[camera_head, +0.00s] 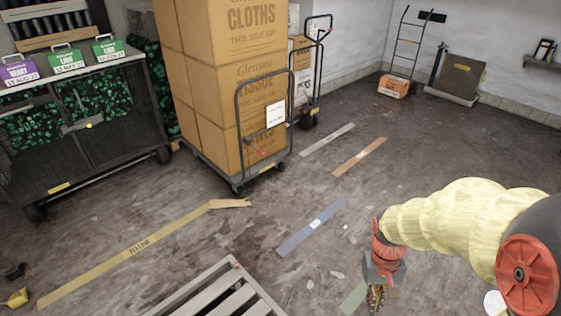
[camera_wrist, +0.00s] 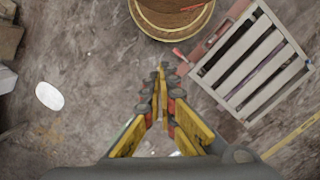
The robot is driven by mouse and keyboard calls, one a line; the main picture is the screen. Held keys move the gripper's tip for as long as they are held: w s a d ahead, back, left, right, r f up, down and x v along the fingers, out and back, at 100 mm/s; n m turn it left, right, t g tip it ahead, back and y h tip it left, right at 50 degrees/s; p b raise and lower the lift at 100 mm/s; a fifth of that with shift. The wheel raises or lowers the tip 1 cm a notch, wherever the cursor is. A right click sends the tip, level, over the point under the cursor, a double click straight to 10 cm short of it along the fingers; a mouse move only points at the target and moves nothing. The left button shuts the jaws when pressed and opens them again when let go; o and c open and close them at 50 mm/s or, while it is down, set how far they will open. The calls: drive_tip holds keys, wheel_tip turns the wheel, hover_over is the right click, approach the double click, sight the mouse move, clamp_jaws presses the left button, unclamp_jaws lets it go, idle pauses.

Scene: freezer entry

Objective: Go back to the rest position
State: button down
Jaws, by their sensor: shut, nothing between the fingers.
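My gripper (camera_head: 376,297) hangs at the end of my arm at the lower right of the head view, pointing down over the floor. In the wrist view my gripper (camera_wrist: 160,72) shows its yellow-and-grey fingers meeting at the tips. It is shut and holds nothing. The floor shows beneath it, with no object touching the fingers.
A slatted pallet (camera_head: 222,292) lies at the lower middle; it also shows in the wrist view (camera_wrist: 250,60). A round wooden-topped object (camera_wrist: 172,12) is near it. A cart of boxes (camera_head: 236,185) and a mesh cage trolley (camera_head: 90,165) stand behind. Taped floor between is clear.

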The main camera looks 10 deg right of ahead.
drive_tip(key=s+a+r+n+t, duration=0.1)
drive_tip(key=a+r+t, duration=0.2)
drive_tip(key=r, duration=0.7)
drive_tip(key=s+a+r+n+t, duration=0.1)
drive_tip(key=a+r+t, duration=0.3)
drive_tip(key=a+r, duration=0.3)
wheel_tip(320, 180, up, 4)
drive_tip(key=shift+s+r+t, duration=0.15)
drive_tip(key=shift+s+t, duration=0.05)
drive_tip(key=shift+t, duration=0.1)
drive_tip(key=shift+a, duration=0.1)
